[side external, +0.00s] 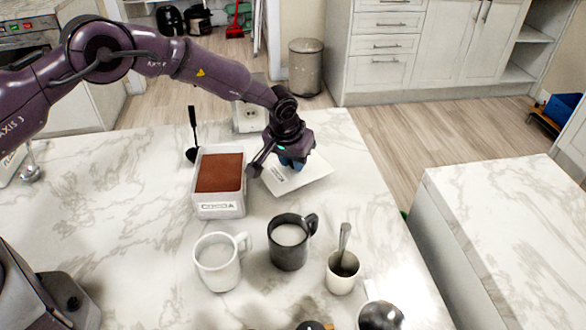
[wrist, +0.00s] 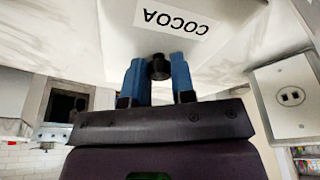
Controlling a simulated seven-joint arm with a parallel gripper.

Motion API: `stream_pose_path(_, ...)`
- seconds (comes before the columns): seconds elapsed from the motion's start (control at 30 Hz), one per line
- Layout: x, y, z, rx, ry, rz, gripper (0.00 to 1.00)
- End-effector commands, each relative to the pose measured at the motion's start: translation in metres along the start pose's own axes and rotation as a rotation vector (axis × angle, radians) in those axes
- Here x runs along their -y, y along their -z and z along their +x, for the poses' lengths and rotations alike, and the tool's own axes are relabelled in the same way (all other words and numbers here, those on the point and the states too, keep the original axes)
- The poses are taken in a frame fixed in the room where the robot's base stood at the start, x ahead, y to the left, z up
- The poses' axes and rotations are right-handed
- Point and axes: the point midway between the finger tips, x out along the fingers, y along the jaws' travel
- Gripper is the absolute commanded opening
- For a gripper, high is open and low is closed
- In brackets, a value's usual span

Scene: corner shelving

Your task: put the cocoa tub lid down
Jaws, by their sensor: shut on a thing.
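The cocoa tub lid (side external: 313,178) is a white, flat square with a COCOA label; in the side external view it is at or just above the marble counter, right of the tub, and I cannot tell whether it touches. It also shows in the wrist view (wrist: 225,55), label upside down. My gripper (side external: 291,162) is over the lid, its blue fingers shut on the lid's dark round knob (wrist: 159,67). The fingers also show in the wrist view (wrist: 158,80). The open white cocoa tub (side external: 219,207) holds brown powder and stands just left of the lid.
A white mug (side external: 218,262), a dark mug (side external: 288,245) and a cup with a spoon (side external: 341,275) stand in front. A black ladle (side external: 192,135) lies behind the tub. A white box with a socket (side external: 248,118) is behind my gripper. Counter right of the lid is clear.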

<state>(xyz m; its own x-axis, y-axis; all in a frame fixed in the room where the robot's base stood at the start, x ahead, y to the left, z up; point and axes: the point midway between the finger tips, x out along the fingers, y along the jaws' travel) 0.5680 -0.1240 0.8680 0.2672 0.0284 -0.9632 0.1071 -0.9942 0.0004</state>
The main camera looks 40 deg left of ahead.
Motion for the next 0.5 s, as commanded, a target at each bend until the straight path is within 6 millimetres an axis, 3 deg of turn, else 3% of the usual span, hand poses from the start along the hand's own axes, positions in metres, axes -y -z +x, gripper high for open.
stream_pose_path(0.2,0.0,-0.009,0.029,0.002,0.0,-0.001,0.01)
stream_pose_path(0.5,0.0,-0.009,0.03,0.002,0.0,-0.001,0.01)
